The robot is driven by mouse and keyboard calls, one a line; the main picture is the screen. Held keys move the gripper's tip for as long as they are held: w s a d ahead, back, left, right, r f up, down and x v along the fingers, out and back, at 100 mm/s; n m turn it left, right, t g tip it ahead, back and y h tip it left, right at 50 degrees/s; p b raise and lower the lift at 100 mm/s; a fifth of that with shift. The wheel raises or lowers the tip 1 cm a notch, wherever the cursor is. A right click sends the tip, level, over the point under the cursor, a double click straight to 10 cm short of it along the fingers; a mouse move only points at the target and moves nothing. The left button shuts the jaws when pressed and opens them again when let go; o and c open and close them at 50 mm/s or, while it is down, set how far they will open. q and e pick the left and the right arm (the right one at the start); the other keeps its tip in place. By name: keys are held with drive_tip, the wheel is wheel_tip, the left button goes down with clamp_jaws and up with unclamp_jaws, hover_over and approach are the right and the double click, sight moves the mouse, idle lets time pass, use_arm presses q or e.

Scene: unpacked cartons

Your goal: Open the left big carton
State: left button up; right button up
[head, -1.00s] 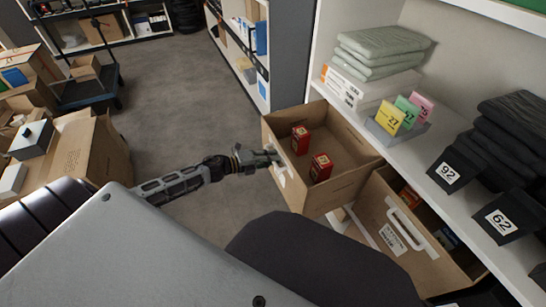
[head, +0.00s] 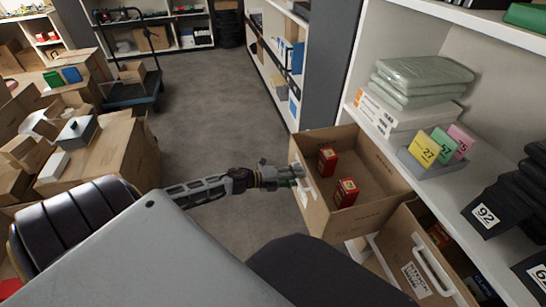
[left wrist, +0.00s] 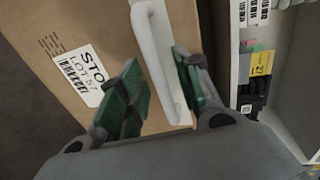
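The left big carton (head: 370,212) is brown, open at the top and juts out from the shelf unit. Two red boxes, one (head: 327,161) behind the other (head: 345,192), stand inside it. My left gripper (head: 288,175) is at its front face, by the white handle (head: 304,184). In the left wrist view the green-padded fingers (left wrist: 155,85) are apart. The white handle (left wrist: 159,62) runs between them, nearer the right finger, with a gap to the left one. A label (left wrist: 82,72) is on the carton face. My right gripper is not in view.
A second carton (head: 405,245) with a white handle juts out beside it at the right. Above stand a shelf with grey-green packs (head: 420,78) and coloured number cards (head: 427,152). Grey floor (head: 215,110) is free at the left, before stacked cartons (head: 112,155) and a trolley (head: 135,98).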

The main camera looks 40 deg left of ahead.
use_arm(q)
drive_tip(key=v, duration=1.1)
drive_tip(key=shift+s, duration=0.2)
idle(0.6)
drive_tip(key=shift+a, duration=0.1)
idle(0.3)
idle(0.4)
